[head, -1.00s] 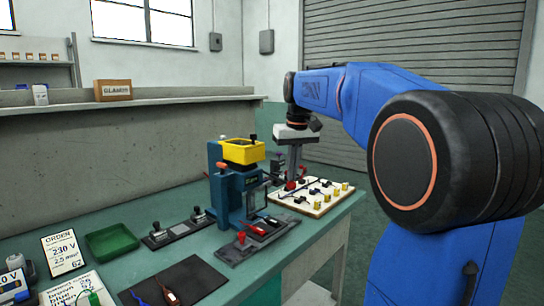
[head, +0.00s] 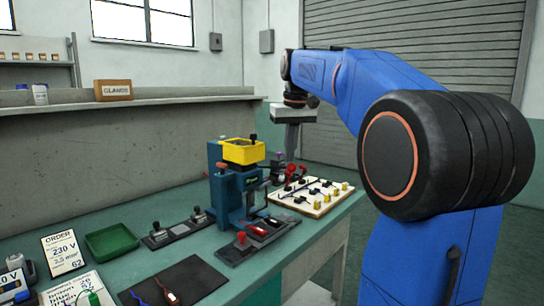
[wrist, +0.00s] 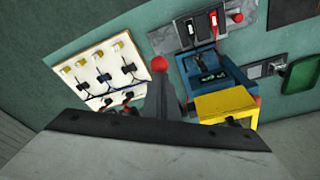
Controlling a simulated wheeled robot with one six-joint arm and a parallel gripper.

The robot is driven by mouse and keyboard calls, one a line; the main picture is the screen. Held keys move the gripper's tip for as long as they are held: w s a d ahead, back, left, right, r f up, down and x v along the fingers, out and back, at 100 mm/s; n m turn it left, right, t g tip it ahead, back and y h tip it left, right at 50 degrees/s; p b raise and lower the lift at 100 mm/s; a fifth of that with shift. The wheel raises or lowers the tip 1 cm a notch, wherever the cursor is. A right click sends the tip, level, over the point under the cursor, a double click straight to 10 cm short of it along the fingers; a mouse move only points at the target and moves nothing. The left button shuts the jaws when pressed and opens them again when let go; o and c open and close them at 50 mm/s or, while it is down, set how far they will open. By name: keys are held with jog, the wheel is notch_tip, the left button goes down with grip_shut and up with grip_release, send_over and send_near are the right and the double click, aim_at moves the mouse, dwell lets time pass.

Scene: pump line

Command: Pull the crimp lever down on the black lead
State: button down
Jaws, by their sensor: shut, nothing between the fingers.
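My gripper (head: 291,153) is shut and empty, pointing down beyond the blue press (head: 217,192), near the back of the white board. In the wrist view its grey fingers (wrist: 166,92) point toward a red ball knob (wrist: 159,63), which looks like a lever's end; whether they touch it I cannot tell. The press has a yellow top (wrist: 225,104). In front of it a dark fixture (wrist: 195,31) holds a black piece (wrist: 190,27), perhaps the black lead, and a red piece (wrist: 213,21). The crimp lever's shaft is hidden or unclear.
The white board (head: 316,203) carries several black and yellow pieces. Red parts (head: 302,169) stand behind it. A green tray (head: 112,242), a clamp strip (head: 178,229) and a black mat (head: 197,283) lie to the left. Clear bench shows between them.

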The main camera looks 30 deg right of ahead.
notch_tip(320, 180, up, 6)
jog(key=w, duration=0.1)
jog(key=shift+a, duration=0.2)
dwell(0.4)
dwell(0.5)
